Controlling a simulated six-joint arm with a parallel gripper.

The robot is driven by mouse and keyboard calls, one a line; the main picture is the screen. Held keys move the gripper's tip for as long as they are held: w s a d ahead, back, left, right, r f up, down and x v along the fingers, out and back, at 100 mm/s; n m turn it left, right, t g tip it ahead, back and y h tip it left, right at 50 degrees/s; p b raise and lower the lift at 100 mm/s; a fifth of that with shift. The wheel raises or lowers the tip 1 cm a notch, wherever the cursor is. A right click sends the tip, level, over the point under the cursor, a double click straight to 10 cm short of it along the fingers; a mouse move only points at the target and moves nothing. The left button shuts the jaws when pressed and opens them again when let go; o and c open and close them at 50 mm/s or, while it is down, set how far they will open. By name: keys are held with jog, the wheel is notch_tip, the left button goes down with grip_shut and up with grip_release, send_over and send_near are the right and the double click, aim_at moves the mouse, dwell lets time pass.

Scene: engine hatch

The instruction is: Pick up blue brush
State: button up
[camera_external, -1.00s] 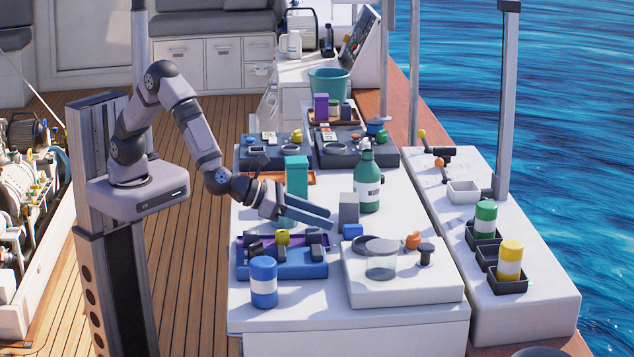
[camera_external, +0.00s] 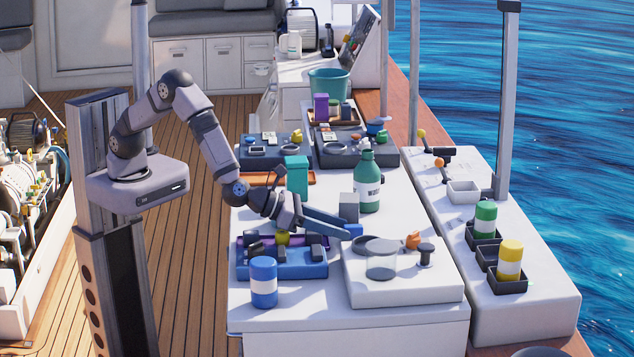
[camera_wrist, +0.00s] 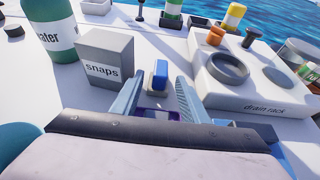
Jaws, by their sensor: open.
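The blue brush (camera_external: 353,231) is a small blue block-like thing on the white table, beside the grey snaps box. In the wrist view the brush (camera_wrist: 160,74) stands on a pale base, just beyond and between my fingertips. My gripper (camera_external: 335,229) reaches low over the table with its fingers pointing at the brush. In the wrist view my gripper (camera_wrist: 157,96) is open, with one finger on each side and nothing between them. I cannot tell from the external view whether the fingertips touch the brush.
The grey snaps box (camera_wrist: 105,58) stands close to the left of the brush. The white drain rack (camera_wrist: 252,88) lies close to its right. A green water bottle (camera_external: 370,183) stands behind. A blue tray (camera_external: 282,262) with small items lies beneath my wrist.

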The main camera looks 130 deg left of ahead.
aim_at(353, 234)
jog(key=shift+p+x, duration=0.35)
jog(key=shift+x, duration=1.15)
jog(key=shift+c, duration=0.3)
jog(key=c, duration=0.8)
